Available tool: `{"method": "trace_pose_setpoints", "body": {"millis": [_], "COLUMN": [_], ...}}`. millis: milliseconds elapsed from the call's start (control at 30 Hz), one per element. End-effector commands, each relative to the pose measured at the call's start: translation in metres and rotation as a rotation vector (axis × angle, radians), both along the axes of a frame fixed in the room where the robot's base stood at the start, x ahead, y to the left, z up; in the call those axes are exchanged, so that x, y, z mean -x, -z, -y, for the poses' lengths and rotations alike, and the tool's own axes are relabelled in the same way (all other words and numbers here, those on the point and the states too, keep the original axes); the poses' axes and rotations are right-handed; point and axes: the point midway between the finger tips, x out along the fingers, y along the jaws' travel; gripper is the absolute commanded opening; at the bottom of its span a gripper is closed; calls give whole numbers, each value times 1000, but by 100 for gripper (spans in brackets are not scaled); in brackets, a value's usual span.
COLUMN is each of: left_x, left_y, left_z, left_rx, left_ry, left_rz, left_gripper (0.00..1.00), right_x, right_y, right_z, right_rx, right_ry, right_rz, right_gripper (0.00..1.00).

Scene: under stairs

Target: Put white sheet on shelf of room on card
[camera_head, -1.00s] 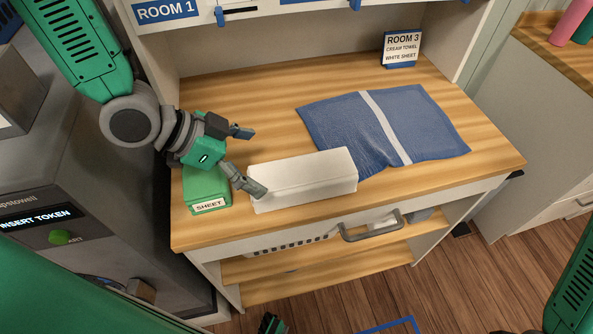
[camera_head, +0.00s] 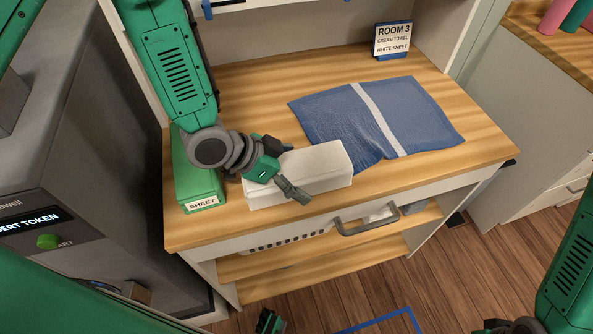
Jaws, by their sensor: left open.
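The white sheet (camera_head: 325,166), a folded white block, lies on the wooden shelf top (camera_head: 236,90). The room card (camera_head: 393,40) stands upright at the back right and reads ROOM 3, CREAM TOWEL, WHITE SHEET. My left gripper (camera_head: 292,172) is open over the left part of the sheet. One finger is near its far edge and the other near its front edge; I cannot tell whether they touch it. The gripper hides part of the sheet.
A blue cloth (camera_head: 420,118) with a white stripe lies right of the sheet. A green block labelled SHEET (camera_head: 200,185) sits left, partly behind my arm. A drawer handle (camera_head: 368,225) sticks out in front. A grey machine (camera_head: 75,150) stands at left.

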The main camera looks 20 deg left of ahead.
Motion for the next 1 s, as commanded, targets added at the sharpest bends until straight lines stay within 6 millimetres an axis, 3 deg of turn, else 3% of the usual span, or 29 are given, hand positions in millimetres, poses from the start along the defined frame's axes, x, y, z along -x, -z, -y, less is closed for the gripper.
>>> {"method": "trace_pose_setpoints", "body": {"millis": [200,400,800,1000], "left_x": [0,-1,-1,-2], "left_y": [0,0,-3,-21], "left_z": [1,1,1,1], "left_rx": [0,-1,1,2], "left_ry": [1,0,-1,-1], "left_rz": [1,1,3,6], "left_gripper": [98,31,28,28], "right_x": [0,0,0,0], "right_y": [0,0,0,-1], "right_z": [0,0,0,0], "right_rx": [0,0,0,0], "right_ry": [0,0,0,0], "right_rz": [0,0,0,0], "right_gripper": [98,98,98,98]}}
